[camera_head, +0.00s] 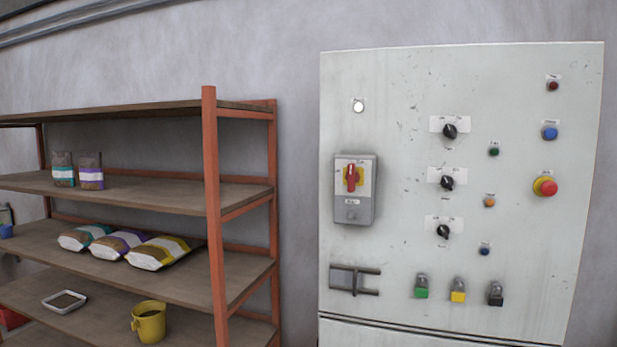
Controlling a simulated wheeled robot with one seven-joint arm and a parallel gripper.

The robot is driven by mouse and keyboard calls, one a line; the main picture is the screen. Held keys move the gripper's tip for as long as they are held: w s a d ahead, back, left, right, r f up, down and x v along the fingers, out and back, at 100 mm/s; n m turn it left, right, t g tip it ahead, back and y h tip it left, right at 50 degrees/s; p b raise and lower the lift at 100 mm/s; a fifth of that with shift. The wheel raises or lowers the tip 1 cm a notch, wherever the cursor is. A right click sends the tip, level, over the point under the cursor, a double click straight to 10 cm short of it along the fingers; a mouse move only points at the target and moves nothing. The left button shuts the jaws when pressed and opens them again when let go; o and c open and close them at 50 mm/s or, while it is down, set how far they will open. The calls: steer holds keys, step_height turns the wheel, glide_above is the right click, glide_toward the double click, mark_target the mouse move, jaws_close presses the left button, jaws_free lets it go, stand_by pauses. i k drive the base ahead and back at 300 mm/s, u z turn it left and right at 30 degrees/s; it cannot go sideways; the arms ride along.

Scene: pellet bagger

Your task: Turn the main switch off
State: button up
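The main switch is most likely the red rotary handle (351,178) on a yellow plate, set in a grey box (353,212) at the left of the pale control cabinet (400,130). The handle stands roughly upright; its position labels are too small to read. A small label sits below the handle on the box. My gripper is not in view, and nothing covers the switch.
The cabinet also carries black selector knobs (447,182), a red emergency button (546,187), small lamps or buttons, a metal hasp (354,280) and green (422,290), yellow and black padlocks. An orange-posted shelf (213,200) with bags stands left. Space before the switch looks clear.

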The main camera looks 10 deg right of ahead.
mark_target(352, 176)
steer(key=u, duration=0.55)
steer(key=i, duration=1.1)
steer(key=z, duration=0.4)
